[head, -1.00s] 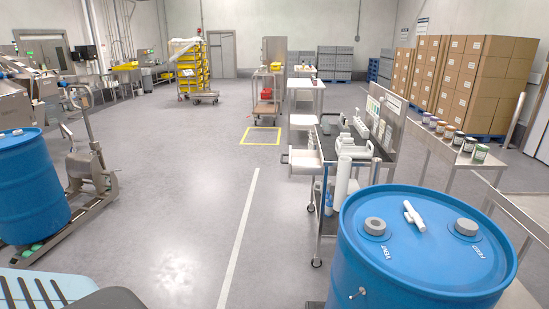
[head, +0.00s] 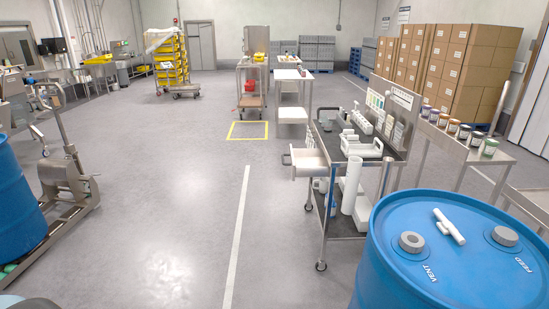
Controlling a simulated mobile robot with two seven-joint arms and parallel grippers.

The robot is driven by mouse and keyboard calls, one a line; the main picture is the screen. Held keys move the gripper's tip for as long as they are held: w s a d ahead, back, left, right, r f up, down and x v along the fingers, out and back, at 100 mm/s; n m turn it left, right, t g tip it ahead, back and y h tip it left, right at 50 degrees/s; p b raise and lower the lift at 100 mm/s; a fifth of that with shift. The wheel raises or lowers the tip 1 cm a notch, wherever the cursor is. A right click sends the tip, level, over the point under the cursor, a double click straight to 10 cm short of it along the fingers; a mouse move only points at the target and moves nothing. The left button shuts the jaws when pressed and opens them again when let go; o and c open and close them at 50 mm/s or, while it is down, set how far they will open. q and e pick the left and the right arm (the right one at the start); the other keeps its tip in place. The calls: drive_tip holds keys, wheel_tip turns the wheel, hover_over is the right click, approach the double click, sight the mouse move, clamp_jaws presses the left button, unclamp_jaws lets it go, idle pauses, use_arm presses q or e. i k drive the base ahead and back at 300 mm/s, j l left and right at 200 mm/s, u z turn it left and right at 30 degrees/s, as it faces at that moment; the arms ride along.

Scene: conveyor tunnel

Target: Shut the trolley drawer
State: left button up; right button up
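The trolley (head: 330,222) stands right of centre in the head view, with a dark top, a lower shelf and a backboard. Its drawer (head: 308,165) sticks out from the trolley's left side, pulled open, with a dark handle at its outer left end. The inside of the drawer looks pale, and I cannot tell whether it holds anything. Neither of my grippers is in view.
A blue drum (head: 455,255) with vent and feed caps stands in the right foreground, close to the trolley. Another blue drum (head: 18,205) and a wheeled lifter (head: 75,180) are at the left. The grey floor (head: 170,220) left of the trolley is clear.

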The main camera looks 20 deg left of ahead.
sight(303, 162)
drive_tip(key=i+j+u, duration=0.1)
drive_tip(key=j, duration=0.25)
drive_tip(key=i+j+u, duration=0.1)
drive_tip(key=j, duration=0.25)
drive_tip(key=i+j, duration=0.2)
drive_tip(key=j, duration=0.15)
drive_tip(key=i+j+u, duration=0.15)
drive_tip(key=j, duration=0.2)
drive_tip(key=i+j+z, duration=0.15)
drive_tip(key=i, duration=0.4)
drive_tip(key=i+j+z, duration=0.15)
drive_tip(key=i, duration=0.4)
drive_tip(key=i+j+z, duration=0.15)
drive_tip(key=i, duration=0.4)
drive_tip(key=i+j+z, duration=0.15)
drive_tip(key=i+j, duration=0.3)
drive_tip(key=i, duration=0.1)
